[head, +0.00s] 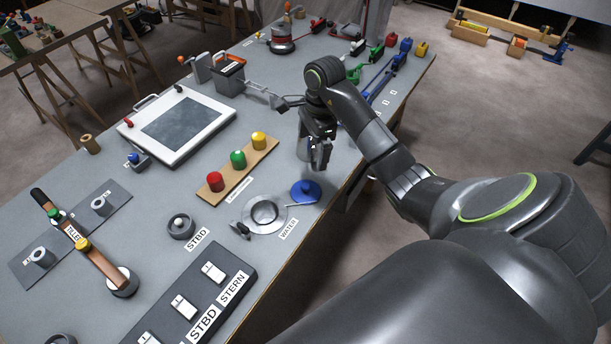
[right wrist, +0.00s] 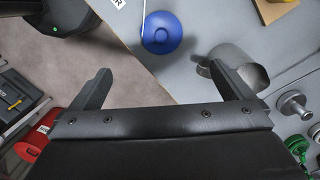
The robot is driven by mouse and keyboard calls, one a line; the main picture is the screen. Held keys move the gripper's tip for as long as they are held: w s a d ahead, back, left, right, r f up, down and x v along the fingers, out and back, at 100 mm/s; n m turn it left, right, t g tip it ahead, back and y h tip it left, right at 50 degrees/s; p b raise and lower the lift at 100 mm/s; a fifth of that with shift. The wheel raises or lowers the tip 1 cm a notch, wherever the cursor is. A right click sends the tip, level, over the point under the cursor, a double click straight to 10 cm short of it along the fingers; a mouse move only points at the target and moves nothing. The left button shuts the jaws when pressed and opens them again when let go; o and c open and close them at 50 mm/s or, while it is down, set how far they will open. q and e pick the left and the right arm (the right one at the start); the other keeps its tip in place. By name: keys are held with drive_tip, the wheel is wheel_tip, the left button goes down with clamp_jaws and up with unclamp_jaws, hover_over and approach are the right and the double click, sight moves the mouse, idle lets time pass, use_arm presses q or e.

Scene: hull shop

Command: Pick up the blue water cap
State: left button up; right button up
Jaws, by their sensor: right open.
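The blue water cap (head: 305,191) lies on the grey bench beside the round metal ring (head: 265,214) near the WATER label (head: 288,229). In the head view my right gripper (head: 319,165) hangs above the bench, just behind the cap, with its fingers pointing down. In the right wrist view the blue cap (right wrist: 162,33) shows whole, ahead of and between the two spread fingertips of my right gripper (right wrist: 160,72). The gripper is open and empty, apart from the cap. My left gripper is out of view.
A grey metal cylinder (right wrist: 243,66) stands close to one finger. A wooden strip (head: 262,158) with red, green and yellow caps lies left of the gripper. A switch panel (head: 195,295) is nearer on the bench. The bench edge runs close to the right of the cap.

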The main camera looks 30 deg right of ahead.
drive_tip(key=b, duration=1)
approach(306, 185)
drive_tip(key=f, duration=0.3)
drive_tip(key=a+f, duration=0.1)
drive_tip(key=f, duration=0.1)
drive_tip(key=shift+f, duration=0.3)
drive_tip(key=shift+w+a+f, duration=0.1)
drive_tip(key=shift+a+f, duration=0.05)
drive_tip(key=shift+f, duration=2.1)
drive_tip(key=c, duration=0.9)
drive_tip(key=shift+c, duration=0.2)
